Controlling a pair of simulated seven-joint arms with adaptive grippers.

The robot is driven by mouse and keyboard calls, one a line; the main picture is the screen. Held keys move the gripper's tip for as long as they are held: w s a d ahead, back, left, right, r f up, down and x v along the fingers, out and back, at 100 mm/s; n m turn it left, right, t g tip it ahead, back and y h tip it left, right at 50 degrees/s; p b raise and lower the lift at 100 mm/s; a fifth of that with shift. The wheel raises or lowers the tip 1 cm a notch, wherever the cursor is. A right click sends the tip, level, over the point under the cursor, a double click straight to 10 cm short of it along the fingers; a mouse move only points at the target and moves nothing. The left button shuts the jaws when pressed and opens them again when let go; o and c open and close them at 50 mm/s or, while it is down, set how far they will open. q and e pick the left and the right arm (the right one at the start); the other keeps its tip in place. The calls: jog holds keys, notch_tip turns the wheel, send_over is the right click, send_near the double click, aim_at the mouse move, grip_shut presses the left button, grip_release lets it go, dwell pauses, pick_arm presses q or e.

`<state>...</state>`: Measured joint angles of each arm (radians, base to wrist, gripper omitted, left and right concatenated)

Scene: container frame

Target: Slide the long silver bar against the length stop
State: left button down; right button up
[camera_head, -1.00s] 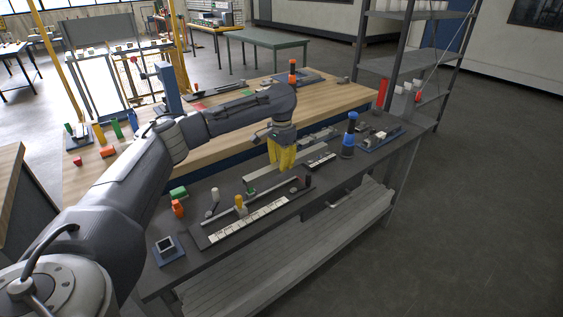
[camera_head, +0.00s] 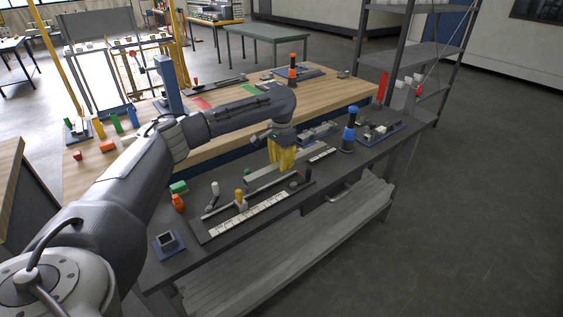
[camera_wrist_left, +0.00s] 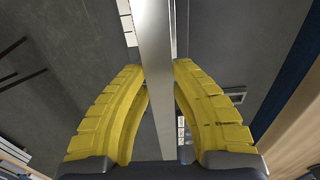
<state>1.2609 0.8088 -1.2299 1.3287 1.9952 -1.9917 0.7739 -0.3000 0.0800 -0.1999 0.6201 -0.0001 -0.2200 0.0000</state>
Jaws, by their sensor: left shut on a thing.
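My left gripper (camera_head: 281,160), with yellow fingers, is shut on the long silver bar (camera_head: 262,180) above the dark bench, just behind the measuring fixture. In the left wrist view the bar (camera_wrist_left: 156,85) runs lengthwise between the two yellow fingers. The fixture has a dark base, a white scale strip (camera_head: 248,219) and a thin rail. A yellow-topped post (camera_head: 240,199) and a dark knob (camera_head: 307,174) stand on it. I cannot tell which part is the length stop, nor whether the bar touches the fixture. My right gripper is not in view.
A blue-and-black post (camera_head: 349,130) and a blue-based fixture (camera_head: 380,132) stand at the bench's right end. A wooden table (camera_head: 215,122) stands behind.

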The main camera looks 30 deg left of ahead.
aim_at(279, 187)
pick_arm(q)
jog(key=shift+f, duration=3.85)
jog(key=shift+s+a, duration=0.2)
jog(key=shift+s, duration=0.45)
jog(key=c, duration=0.5)
grip_release()
jog(key=shift+w, duration=0.1)
jog(key=shift+r, duration=3.45)
